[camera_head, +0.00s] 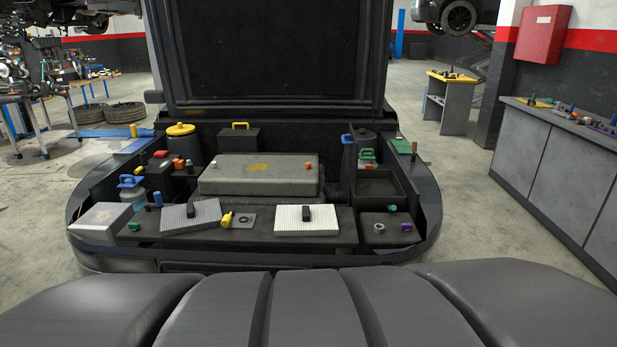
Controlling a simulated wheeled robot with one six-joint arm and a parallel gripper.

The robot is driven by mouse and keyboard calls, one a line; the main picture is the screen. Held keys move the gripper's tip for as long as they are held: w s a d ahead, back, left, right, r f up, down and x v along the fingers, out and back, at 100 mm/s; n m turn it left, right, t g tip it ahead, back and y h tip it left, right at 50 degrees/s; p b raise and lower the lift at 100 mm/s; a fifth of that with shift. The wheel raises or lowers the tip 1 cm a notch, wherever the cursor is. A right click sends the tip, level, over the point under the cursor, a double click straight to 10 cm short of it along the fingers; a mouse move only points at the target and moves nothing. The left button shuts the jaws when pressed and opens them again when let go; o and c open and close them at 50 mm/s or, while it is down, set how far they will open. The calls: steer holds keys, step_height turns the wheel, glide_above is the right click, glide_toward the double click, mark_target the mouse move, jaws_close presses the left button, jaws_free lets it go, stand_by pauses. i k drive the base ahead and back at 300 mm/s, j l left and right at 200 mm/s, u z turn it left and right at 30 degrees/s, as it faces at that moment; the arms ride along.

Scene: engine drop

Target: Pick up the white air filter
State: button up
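The white air filter (290,228) lies flat on the dark front ledge of the engine bay, right of centre. It is a pleated rectangular panel with a black handle (306,213) standing on its top. A similar greyer filter (176,221), also with a black handle (190,210), lies to its left at a slight angle. My gripper is not in view.
Between the filters lie a small grey plate (243,221) and a yellow-headed part (227,219). Behind stands the grey engine cover (258,177). To the right are an open black box (379,187) and a dark block with a metal ring (379,228). The raised hood (272,50) stands behind.

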mark_target(320, 219)
steer(key=i+u, duration=0.2)
steer(key=i, duration=0.35)
steer(key=i+l+u, duration=0.25)
steer(key=i, duration=0.3)
steer(key=j, duration=0.05)
